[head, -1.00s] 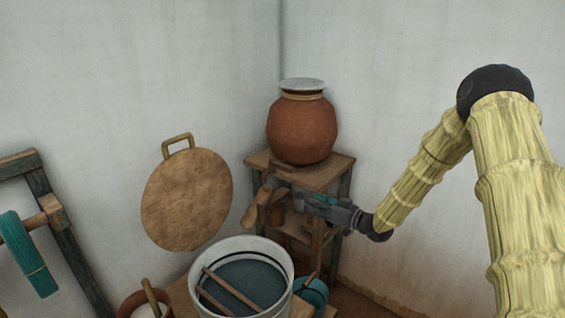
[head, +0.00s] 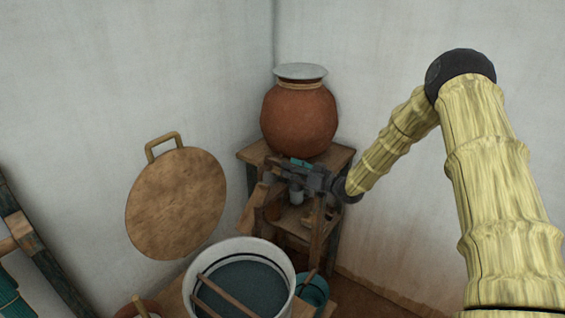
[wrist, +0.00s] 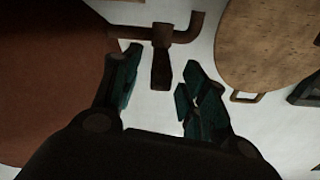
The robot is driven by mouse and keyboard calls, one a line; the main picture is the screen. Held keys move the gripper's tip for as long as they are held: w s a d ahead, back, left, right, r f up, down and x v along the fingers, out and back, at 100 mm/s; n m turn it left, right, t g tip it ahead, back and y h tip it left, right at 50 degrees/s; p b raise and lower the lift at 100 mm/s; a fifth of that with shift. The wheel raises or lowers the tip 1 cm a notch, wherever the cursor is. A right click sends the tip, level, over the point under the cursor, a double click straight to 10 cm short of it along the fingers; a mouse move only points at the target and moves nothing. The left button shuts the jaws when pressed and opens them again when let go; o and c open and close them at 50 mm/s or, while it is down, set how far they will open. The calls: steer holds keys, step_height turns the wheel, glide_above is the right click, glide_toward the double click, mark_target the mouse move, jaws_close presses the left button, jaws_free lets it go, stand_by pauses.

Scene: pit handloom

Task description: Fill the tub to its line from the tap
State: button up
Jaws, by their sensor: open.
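The tub (head: 284,293) is white, with a dark line inside below its rim. Dark bluish liquid stands in it, and wooden sticks lie across it. The brown clay pot (head: 298,118) stands on a wooden stand. In the wrist view the tap (wrist: 160,36) juts from the pot (wrist: 45,85), with a bent spout and a flat lever (wrist: 161,72). My gripper (wrist: 163,66) is open and empty, its teal fingers on either side of the lever; contact cannot be told. In the head view my gripper (head: 279,164) is at the pot's base and hides the tap.
The wooden stand (head: 342,156) has a lower shelf with small vessels. A slanting wooden piece (head: 250,212) is at its left, above the tub. A round board (head: 176,205) hangs on the left wall. A teal vessel (head: 316,290) is right of the tub. Walls close the corner behind.

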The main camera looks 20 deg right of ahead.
mark_target(278, 163)
steer(key=shift+p+x, duration=0.45)
steer(key=shift+x, duration=1.55)
jaws_close()
